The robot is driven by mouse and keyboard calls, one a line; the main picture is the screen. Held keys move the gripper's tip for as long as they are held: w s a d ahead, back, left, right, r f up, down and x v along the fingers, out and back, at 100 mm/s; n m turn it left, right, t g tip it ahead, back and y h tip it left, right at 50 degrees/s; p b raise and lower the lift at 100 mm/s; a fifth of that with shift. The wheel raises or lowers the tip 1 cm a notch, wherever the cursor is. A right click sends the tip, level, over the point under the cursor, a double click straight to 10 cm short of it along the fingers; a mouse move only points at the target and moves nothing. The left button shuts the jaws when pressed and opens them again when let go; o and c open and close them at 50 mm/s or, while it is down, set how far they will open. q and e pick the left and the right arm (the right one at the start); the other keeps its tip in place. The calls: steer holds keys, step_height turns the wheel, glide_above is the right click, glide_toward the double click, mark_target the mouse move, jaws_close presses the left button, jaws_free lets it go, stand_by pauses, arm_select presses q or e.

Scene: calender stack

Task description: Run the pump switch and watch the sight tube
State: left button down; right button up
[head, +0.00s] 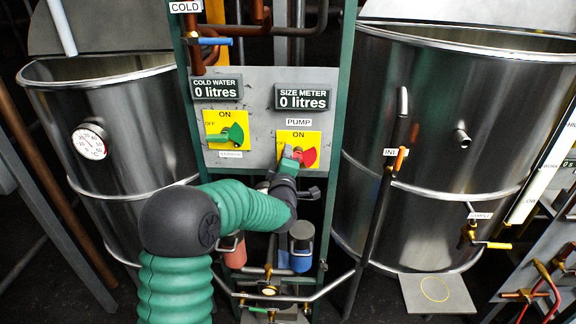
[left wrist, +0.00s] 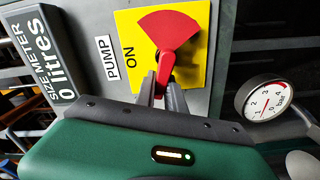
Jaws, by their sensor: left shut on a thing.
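The red pump switch (head: 309,157) sits on a yellow plate below the label PUMP on the grey panel. In the left wrist view the red switch (left wrist: 168,28) has a fan-shaped part and a narrow handle, with ON printed beside it. My left gripper (head: 292,160) is shut on the handle; the fingers (left wrist: 164,88) close around it in the left wrist view. A pale slanted strip (head: 532,192) with small lettering stands at the right edge; I cannot tell whether it is the sight tube, and no liquid level is readable. My right gripper is not in view.
A green switch (head: 228,135) is left of the pump switch. The cold water (head: 216,89) and size meter (head: 303,97) displays read 0 litres. Steel tanks stand left (head: 130,190) and right (head: 450,110). A pressure gauge (left wrist: 264,98) is beside the panel in the left wrist view.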

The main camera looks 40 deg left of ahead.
arm_select(q)
steer(key=f+n+b, duration=0.1)
steer(key=n+b, duration=0.1)
steer(key=b, duration=0.1)
steer(key=shift+f+n, duration=0.3)
steer(key=shift+f, duration=0.05)
steer(key=shift+n+b, duration=0.6)
steer(key=shift+b, duration=0.25)
steer(key=c, duration=1.7)
jaws_free()
steer(key=shift+c, duration=0.2)
steer(key=o, duration=0.3)
steer(key=shift+w+a, duration=0.1)
steer(key=shift+w, duration=0.1)
steer(key=shift+o, duration=0.2)
steer(key=shift+r, duration=0.1)
steer(key=shift+s, duration=0.15)
